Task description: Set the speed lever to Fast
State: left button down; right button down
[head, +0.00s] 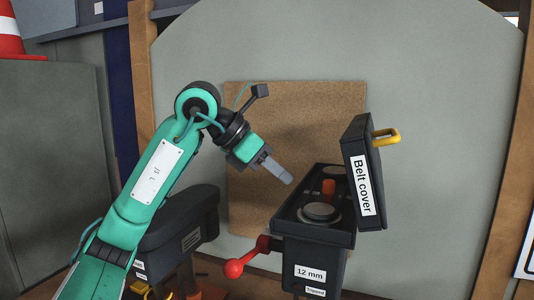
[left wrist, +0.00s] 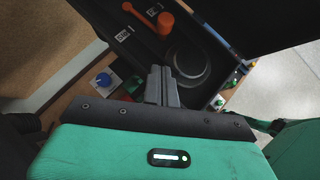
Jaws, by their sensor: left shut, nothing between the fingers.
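The orange speed lever (head: 329,187) stands inside the open top of the dark machine housing (head: 315,236). In the left wrist view the lever (left wrist: 165,22) has a round knob and an arm running to the upper left. Two small white labels (left wrist: 124,34) lie near it, too small to read surely. My left gripper (head: 289,181) is shut and empty, above the near left edge of the housing, apart from the lever. In the left wrist view its fingertips (left wrist: 161,70) point toward the housing, below the lever and beside the pulley. My right gripper is not in view.
The belt cover (head: 360,175), with a yellow handle (head: 386,136), stands open on the right side of the housing. A grey pulley (head: 319,212) sits inside. A red ball handle (head: 234,268) sticks out at left. A blue knob (left wrist: 104,80) is below.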

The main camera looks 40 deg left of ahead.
aim_at(326, 191)
pick_arm(q)
jog(key=p+x, duration=0.1)
jog(key=x, duration=0.2)
jog(key=shift+w+d, duration=0.1)
jog(key=shift+d, duration=0.05)
jog(key=shift+w+d+p, duration=0.7)
jog(key=shift+w+d, duration=0.05)
jog(key=shift+w, duration=0.2)
jog(key=shift+w+d+f, duration=0.15)
jog(key=shift+w+d, duration=0.35)
jog(key=shift+w, duration=0.1)
jog(key=shift+d, duration=0.75)
jog(key=shift+a, duration=0.25)
